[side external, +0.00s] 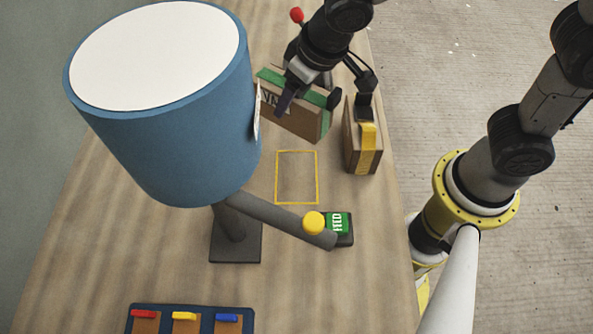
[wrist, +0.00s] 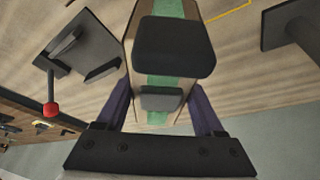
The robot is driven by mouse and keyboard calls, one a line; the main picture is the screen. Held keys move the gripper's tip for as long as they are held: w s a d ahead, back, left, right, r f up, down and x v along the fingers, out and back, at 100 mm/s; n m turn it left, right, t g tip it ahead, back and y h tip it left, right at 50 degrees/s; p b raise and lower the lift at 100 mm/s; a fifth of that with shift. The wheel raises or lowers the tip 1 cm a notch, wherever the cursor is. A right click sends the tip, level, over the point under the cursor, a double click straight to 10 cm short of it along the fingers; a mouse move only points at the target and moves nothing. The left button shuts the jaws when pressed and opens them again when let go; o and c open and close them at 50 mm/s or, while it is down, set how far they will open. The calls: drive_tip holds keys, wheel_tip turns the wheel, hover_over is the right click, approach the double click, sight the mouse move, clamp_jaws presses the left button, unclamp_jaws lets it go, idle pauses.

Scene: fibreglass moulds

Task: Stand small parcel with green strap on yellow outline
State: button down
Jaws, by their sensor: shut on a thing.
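The brown parcel with the green strap (side external: 308,121) is at the back of the table, behind the yellow outline and partly covered by my gripper (side external: 287,98). In the wrist view the parcel (wrist: 191,10) is between my two fingers, with its green strap and dark blocks facing the camera. My gripper is shut on it. Whether its underside touches the table is unclear. The yellow outline (side external: 277,178) is a thin empty rectangle on the table, nearer the camera than the parcel. A corner of the outline (wrist: 235,13) shows at the top of the wrist view.
A parcel with a yellow strap (side external: 367,150) stands right of the outline. A lamp with a large blue shade (side external: 180,140) looms left, its dark arm (side external: 270,217) crossing in front of the outline.

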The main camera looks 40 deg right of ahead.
drive_tip(key=s+a+n+y, duration=0.1)
drive_tip(key=s+a+n, duration=0.1)
drive_tip(key=s+a, duration=0.35)
drive_tip(key=shift+n, duration=0.3)
drive_tip(key=shift+s+d+f, duration=0.1)
drive_tip(key=shift+s+f, duration=0.1)
drive_tip(key=shift+f, duration=1.65)
drive_tip(key=shift+s+d+f, duration=0.1)
drive_tip(key=shift+s+f, duration=0.05)
drive_tip(key=shift+f, duration=1.7)
drive_tip(key=shift+f, duration=0.1)
unclamp_jaws()
